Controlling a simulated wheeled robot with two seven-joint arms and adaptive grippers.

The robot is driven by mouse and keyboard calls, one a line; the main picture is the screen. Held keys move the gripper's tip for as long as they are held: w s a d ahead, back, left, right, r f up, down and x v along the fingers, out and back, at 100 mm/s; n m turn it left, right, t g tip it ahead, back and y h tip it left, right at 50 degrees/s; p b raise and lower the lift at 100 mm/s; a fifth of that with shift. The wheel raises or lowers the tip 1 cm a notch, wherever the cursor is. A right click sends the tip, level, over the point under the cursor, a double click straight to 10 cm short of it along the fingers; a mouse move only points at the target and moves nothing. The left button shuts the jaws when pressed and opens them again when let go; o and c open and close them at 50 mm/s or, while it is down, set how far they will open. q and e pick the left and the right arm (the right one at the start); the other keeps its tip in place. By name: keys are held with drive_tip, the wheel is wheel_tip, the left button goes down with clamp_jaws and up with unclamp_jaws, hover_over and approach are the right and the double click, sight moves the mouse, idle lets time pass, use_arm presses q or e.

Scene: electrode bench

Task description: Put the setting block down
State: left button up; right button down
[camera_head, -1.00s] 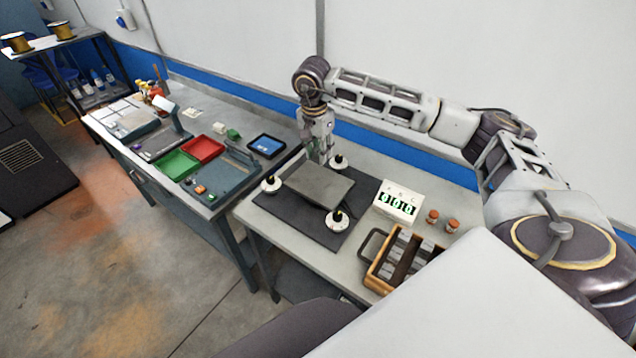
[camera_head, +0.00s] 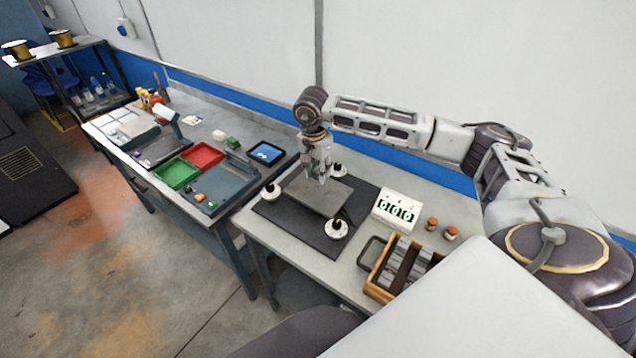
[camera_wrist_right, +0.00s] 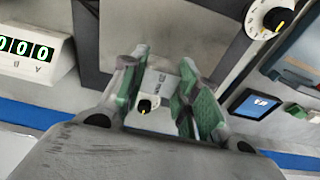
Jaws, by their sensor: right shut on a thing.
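My right gripper (camera_head: 321,180) is over the grey plate (camera_head: 306,202) on the dark mat (camera_head: 285,222). In the right wrist view its green-padded fingers (camera_wrist_right: 162,88) are shut on a small pale grey block with markings, the setting block (camera_wrist_right: 160,76). In the head view the block is too small and hidden by the fingers to make out. I cannot tell whether it touches the plate. Three white dials with black knobs stand around the plate: left (camera_head: 270,194), front (camera_head: 337,229) and back (camera_head: 338,171). My left gripper is not in view.
A white readout box (camera_head: 396,209) showing zeros stands right of the mat. The left bench holds green (camera_head: 176,173) and red (camera_head: 203,155) trays and a tablet (camera_head: 267,153).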

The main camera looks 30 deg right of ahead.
sight(318, 190)
drive_tip(key=shift+f, duration=0.85)
drive_tip(key=shift+f, duration=0.1)
drive_tip(key=shift+f+p, duration=0.35)
drive_tip(key=shift+f, duration=1.4)
drive_tip(key=shift+f, duration=0.15)
drive_tip(key=c, duration=1.1)
unclamp_jaws()
